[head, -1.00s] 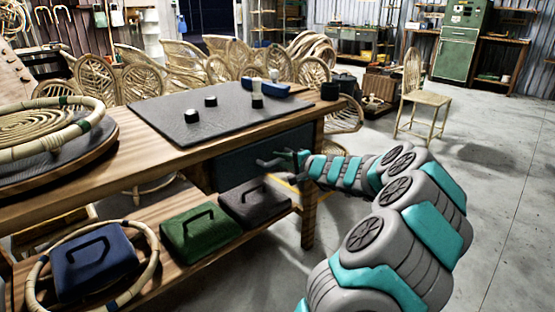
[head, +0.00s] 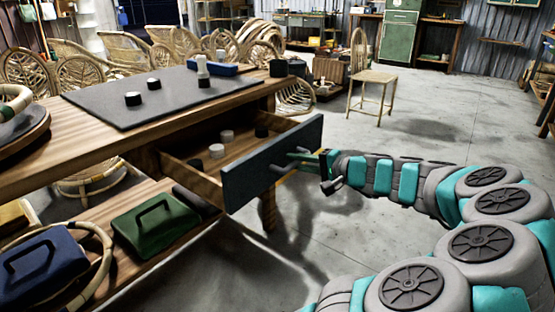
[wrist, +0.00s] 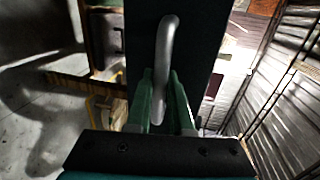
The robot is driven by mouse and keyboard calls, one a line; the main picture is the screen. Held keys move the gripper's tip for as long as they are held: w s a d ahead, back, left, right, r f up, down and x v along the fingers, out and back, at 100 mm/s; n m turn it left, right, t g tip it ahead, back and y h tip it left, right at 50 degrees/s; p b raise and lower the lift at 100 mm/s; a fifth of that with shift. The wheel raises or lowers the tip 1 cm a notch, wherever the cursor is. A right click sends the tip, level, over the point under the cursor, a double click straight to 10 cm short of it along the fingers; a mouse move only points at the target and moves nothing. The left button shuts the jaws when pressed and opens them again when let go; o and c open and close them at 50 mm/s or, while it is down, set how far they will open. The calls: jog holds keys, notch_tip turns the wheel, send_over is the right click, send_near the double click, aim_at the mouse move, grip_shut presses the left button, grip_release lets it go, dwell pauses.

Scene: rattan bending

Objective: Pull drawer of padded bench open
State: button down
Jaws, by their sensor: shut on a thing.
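The padded bench (head: 110,160) is a wooden workbench with a dark grey pad (head: 160,92) on top. My gripper (head: 305,162) is at the drawer front, shut on the handle. In the wrist view the handle (wrist: 166,62) is a grey bar on the dark front, and its lower part lies between my green fingers (wrist: 165,105).
A green case (head: 155,222) and a blue case (head: 40,268) lie on the lower shelf. A chair (head: 370,75) stands behind on open floor.

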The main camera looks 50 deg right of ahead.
jog(key=shift+s+d+f+b, duration=0.1)
jog(key=shift+s+b, duration=0.2)
jog(key=shift+s, duration=1.55)
jog(key=c, duration=0.8)
grip_release()
jog(key=shift+v, duration=3.9)
jog(key=shift+d, duration=0.1)
